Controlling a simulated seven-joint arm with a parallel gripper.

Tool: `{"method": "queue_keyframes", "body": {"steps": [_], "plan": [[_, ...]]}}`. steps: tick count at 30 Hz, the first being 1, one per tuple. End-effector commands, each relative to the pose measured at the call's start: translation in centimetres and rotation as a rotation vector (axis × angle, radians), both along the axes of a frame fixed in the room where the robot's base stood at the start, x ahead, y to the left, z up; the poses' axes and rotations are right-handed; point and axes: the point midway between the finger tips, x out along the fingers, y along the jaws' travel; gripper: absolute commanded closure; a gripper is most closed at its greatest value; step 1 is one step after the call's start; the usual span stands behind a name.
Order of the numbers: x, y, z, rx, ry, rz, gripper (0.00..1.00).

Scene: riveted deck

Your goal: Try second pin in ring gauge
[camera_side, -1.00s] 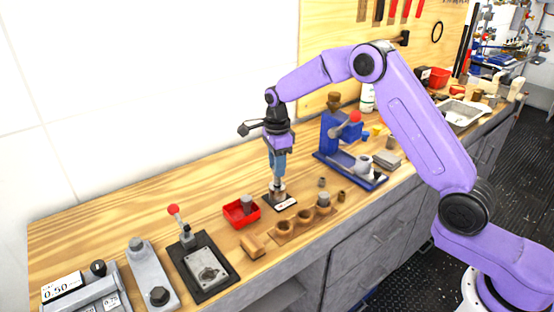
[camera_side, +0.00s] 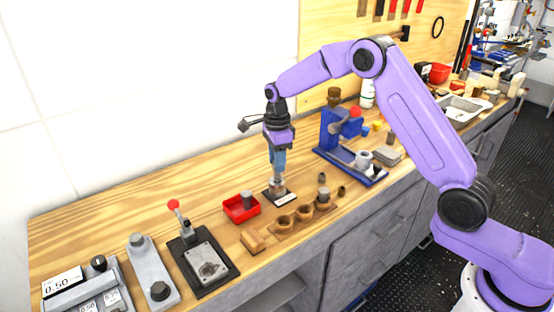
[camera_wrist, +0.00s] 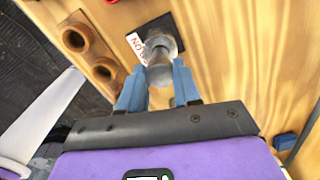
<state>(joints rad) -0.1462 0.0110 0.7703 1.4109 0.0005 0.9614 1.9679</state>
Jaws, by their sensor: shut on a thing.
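My gripper (camera_side: 278,174) points straight down over the ring gauge (camera_side: 277,190), a small metal ring on a black plate with a white label. In the wrist view its blue fingers (camera_wrist: 158,92) are closed on a pin (camera_wrist: 161,98), whose far end lines up with the ring gauge (camera_wrist: 166,42). The pin is mostly hidden by the fingers in the side view. I cannot tell how deep it sits in the ring. Another grey pin (camera_side: 247,198) stands in the red tray (camera_side: 236,216).
A wooden block with holes (camera_side: 303,216) lies in front of the plate, with a grey pin (camera_side: 323,193) at its right end. A blue press (camera_side: 338,150) stands at right. Bench behind my gripper is clear.

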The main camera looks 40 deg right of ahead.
Motion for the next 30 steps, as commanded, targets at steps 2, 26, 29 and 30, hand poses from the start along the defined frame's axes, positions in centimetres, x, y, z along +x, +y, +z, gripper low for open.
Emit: {"method": "queue_keyframes", "body": {"steps": [2, 26, 29, 30], "plan": [[0.01, 0.00, 0.02, 0.000, -0.001, 0.000, 1.00], [0.00, 0.00, -0.45, 0.000, 0.000, 0.000, 1.00], [0.01, 0.00, -0.55, 0.000, 0.000, 0.000, 1.00], [0.01, 0.00, -0.60, 0.000, 0.000, 0.000, 1.00]]}}
